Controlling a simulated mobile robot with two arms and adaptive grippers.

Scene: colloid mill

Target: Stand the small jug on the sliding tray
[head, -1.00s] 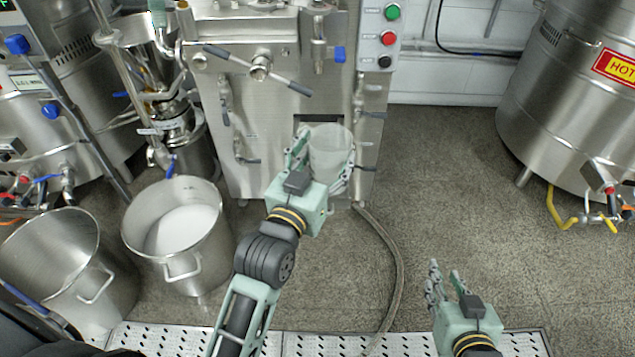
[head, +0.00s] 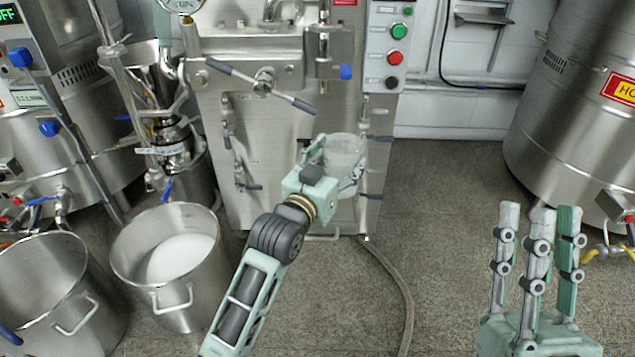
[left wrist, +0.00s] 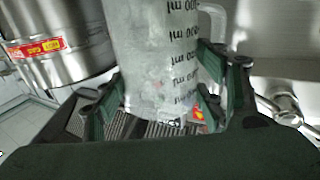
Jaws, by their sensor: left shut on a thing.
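The small jug (head: 345,152) is translucent, with a scale of ml marks that reads upside down in the left wrist view (left wrist: 155,60). My left gripper (head: 336,165) is shut around it and holds it in front of the steel machine's lower front. In the left wrist view its fingers (left wrist: 165,95) lie on both sides of the jug. The jug's pale handle shows at its upper right there. My right gripper (head: 540,215) is open and empty at the lower right, its fingers pointing up. I cannot make out the sliding tray for certain.
The steel machine (head: 270,140) has levers and a button panel (head: 397,50). Two steel pots stand at the lower left, one with white content (head: 180,262). A hose (head: 400,285) lies on the floor. A large vessel (head: 570,120) stands at the right.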

